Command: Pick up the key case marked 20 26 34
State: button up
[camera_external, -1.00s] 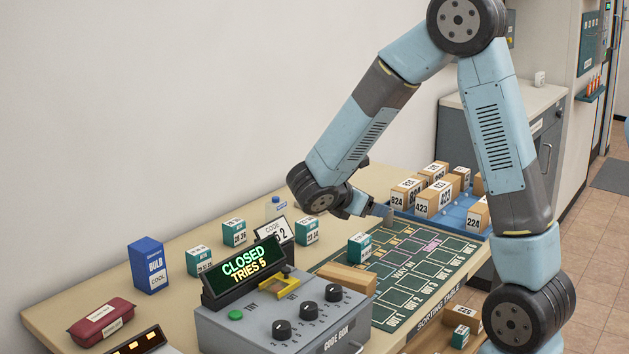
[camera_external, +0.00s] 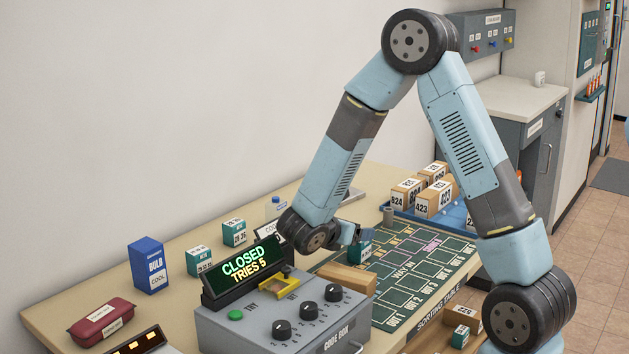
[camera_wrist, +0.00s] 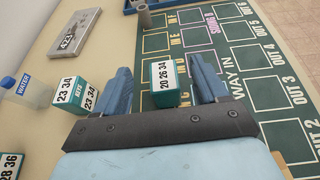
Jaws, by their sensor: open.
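The key case marked 20 26 34 (camera_wrist: 164,82) is a small teal box with a white label. In the wrist view it stands between my open gripper's two blue fingers (camera_wrist: 168,85), nearer the middle, with a gap to each finger. In the external view the case (camera_external: 359,252) shows just beyond my gripper (camera_external: 358,238), partly hidden by it. Whether the fingers are level with the case is hard to tell. Another teal key case, marked 23 34 (camera_wrist: 77,97), stands just outside the left finger.
A water bottle (camera_wrist: 27,90) stands left of the cases. The code box (camera_external: 285,315) reads CLOSED, TRIES 5. A green sorting grid (camera_external: 420,275) covers the table's right side. A blue tray (camera_external: 455,215) of numbered boxes is behind it. A brown block (camera_external: 347,277) lies near the code box.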

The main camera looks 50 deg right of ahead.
aim_at(359, 248)
jog(key=shift+f, duration=0.45)
notch_tip(359, 248, down, 2)
jog(key=shift+f, duration=0.1)
jog(key=shift+r+x, duration=0.2)
jog(key=shift+x, duration=1.25)
jog(key=shift+c, duration=0.4)
jog(key=c, duration=1)
